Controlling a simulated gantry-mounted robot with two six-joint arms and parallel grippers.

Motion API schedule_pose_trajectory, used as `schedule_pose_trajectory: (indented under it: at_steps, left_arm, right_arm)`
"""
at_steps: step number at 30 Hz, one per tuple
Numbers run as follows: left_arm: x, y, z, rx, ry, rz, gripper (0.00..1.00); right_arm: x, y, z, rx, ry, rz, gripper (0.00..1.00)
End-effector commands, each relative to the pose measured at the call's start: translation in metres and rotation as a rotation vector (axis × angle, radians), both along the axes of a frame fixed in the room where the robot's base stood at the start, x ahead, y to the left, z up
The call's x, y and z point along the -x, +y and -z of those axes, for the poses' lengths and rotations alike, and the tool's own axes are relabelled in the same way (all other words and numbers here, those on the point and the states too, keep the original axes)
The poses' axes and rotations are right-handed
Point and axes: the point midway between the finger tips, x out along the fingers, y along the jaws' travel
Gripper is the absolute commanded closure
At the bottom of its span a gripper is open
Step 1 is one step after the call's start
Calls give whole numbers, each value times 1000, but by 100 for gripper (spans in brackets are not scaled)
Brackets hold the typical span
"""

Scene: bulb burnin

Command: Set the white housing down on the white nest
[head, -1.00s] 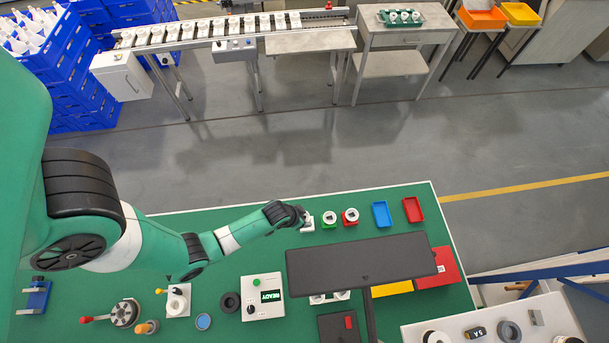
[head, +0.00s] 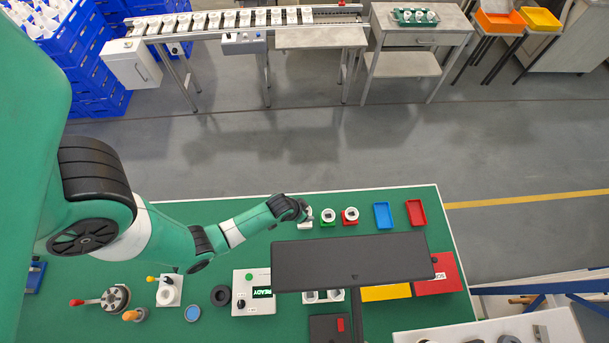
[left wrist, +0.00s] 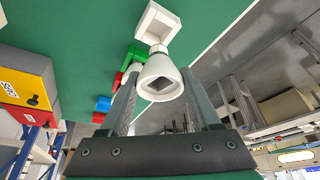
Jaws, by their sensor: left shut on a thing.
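My left gripper (left wrist: 160,105) is shut on the white housing (left wrist: 160,82), a flared cup whose wide mouth faces the wrist camera. The housing's narrow end points at the white nest (left wrist: 152,24), a square white block on the green table. In the wrist view the narrow end overlaps the nest's edge; I cannot tell whether they touch. In the head view the left gripper (head: 302,211) is at the white nest (head: 308,224), left of the green nest (head: 328,224), and mostly hides the held housing. My right gripper is not in view.
White housings stand on the green nest and the red nest (head: 350,222). A blue tray (head: 383,216) and a red tray (head: 415,213) lie further right. A black panel (head: 350,263) hides part of the table. A control box (head: 252,292) stands nearer.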

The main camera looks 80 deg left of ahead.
Motion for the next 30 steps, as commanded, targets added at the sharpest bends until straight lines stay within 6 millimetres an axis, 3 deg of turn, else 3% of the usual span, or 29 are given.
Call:
schedule_pose_trajectory:
  at_steps: [1,8,30]
  left_arm:
    - [0,0,12,0,0,0,97]
    - [0,0,35,0,0,0,97]
    - [0,0,39,0,0,0,97]
  right_arm:
    - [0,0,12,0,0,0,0]
    - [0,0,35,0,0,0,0]
    - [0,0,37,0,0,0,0]
